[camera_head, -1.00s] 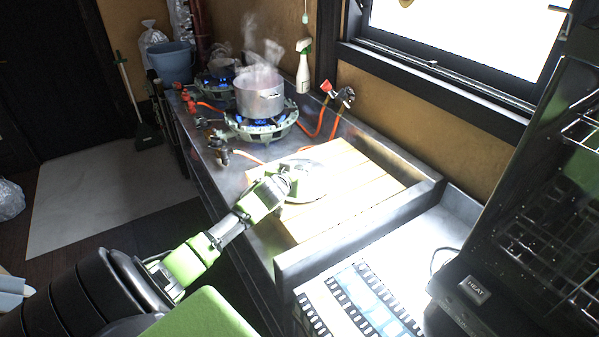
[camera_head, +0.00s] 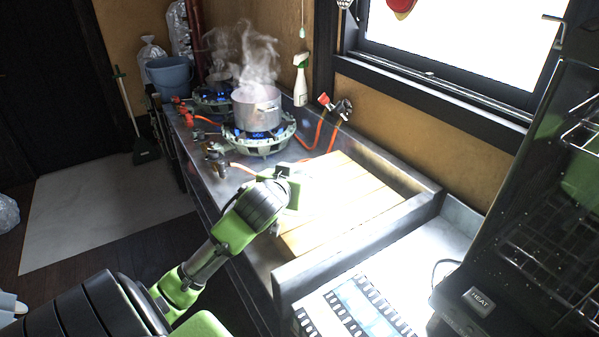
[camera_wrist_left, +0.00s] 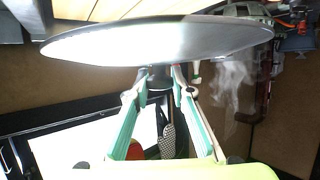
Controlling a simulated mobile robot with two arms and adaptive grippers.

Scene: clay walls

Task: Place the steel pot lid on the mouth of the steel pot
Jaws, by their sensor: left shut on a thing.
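The steel pot (camera_head: 257,108) stands upright on a lit burner, its mouth open and steaming. My left gripper (camera_head: 287,178) is over the near-left part of the wooden boards, in front of and slightly right of the pot. In the left wrist view the steel pot lid (camera_wrist_left: 160,42) is a wide, bright disc seen nearly edge-on. The fingers of my left gripper (camera_wrist_left: 160,78) close together at the knob in its middle. In the head view I cannot make the lid out clearly at the gripper. My right gripper is in no view.
The green burner ring (camera_head: 260,138) with blue flame surrounds the pot's base. Orange hoses and valves (camera_head: 343,108) lie to its right. Wooden boards (camera_head: 345,195) sit in the counter's raised rim. A blue bucket (camera_head: 170,77) is at the far left.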

